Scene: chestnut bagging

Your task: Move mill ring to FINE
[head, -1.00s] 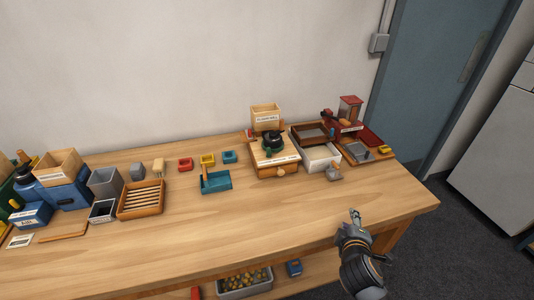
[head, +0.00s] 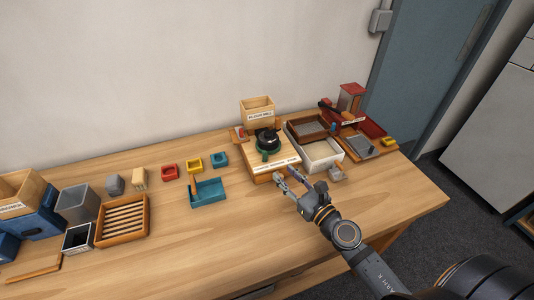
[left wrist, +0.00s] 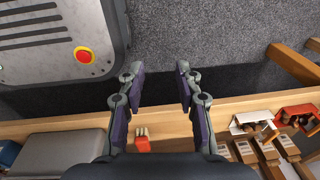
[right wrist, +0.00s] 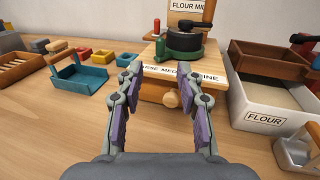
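The flour mill (head: 257,171) is a wooden box with a dark round top and a labelled hopper (head: 257,112), at the back right of the table. Its green mill ring (right wrist: 181,54) sits around the base of the dark top, with a green peg at its left front. The label strip (right wrist: 207,76) on the front edge reads MEDIUM and FINE, its left end partly covered by my finger. My right gripper (right wrist: 160,68) is open and empty, just in front of the mill, apart from the ring. My left gripper (left wrist: 159,69) is open and empty, and outside the head view.
A white FLOUR tray (right wrist: 268,120) with a brown-framed sieve (right wrist: 267,64) stands right of the mill. A metal scoop (right wrist: 298,150) lies near it. A blue-green tray (head: 209,193) and small coloured trays stand left. The table front is clear.

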